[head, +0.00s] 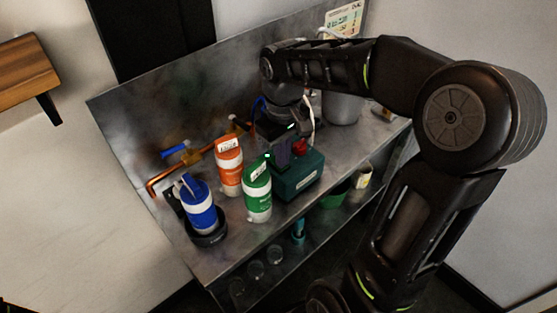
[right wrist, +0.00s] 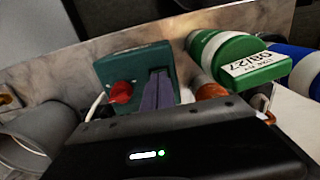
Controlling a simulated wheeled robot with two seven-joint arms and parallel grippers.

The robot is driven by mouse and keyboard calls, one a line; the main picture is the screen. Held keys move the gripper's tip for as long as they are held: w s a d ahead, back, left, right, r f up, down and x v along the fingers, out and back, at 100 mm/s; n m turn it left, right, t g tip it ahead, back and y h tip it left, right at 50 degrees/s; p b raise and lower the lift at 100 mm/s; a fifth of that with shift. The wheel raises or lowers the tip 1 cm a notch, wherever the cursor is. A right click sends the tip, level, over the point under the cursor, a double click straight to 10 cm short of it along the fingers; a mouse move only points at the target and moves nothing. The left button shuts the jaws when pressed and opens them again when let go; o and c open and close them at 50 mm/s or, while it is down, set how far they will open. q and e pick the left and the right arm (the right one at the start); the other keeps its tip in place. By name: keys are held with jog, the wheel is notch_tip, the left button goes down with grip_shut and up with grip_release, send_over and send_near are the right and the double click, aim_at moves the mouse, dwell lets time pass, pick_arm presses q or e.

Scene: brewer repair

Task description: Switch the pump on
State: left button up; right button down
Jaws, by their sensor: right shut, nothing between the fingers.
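The pump appears to be the teal box (head: 298,178) on the metal bench, with a red knob (head: 300,147) on its top. In the right wrist view the teal box (right wrist: 130,62) and the red knob (right wrist: 121,92) show clearly. My right gripper (head: 282,158) is over the box, its dark purple fingers shut and empty. In the right wrist view the fingers (right wrist: 158,92) are together, just right of the knob and apart from it in the picture. I cannot tell whether the fingertips touch the box. My left gripper is not in view.
Green (head: 257,193), orange (head: 229,167) and blue (head: 198,205) bottles stand left of the box. Copper pipes (head: 160,182) with a blue-handled valve lie behind. A grey metal pot (head: 341,107) stands at the back right. Glasses (head: 255,270) are on the lower shelf.

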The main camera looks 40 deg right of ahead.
notch_tip(320, 180, up, 7)
jog(key=p, duration=0.5)
dwell(0.7)
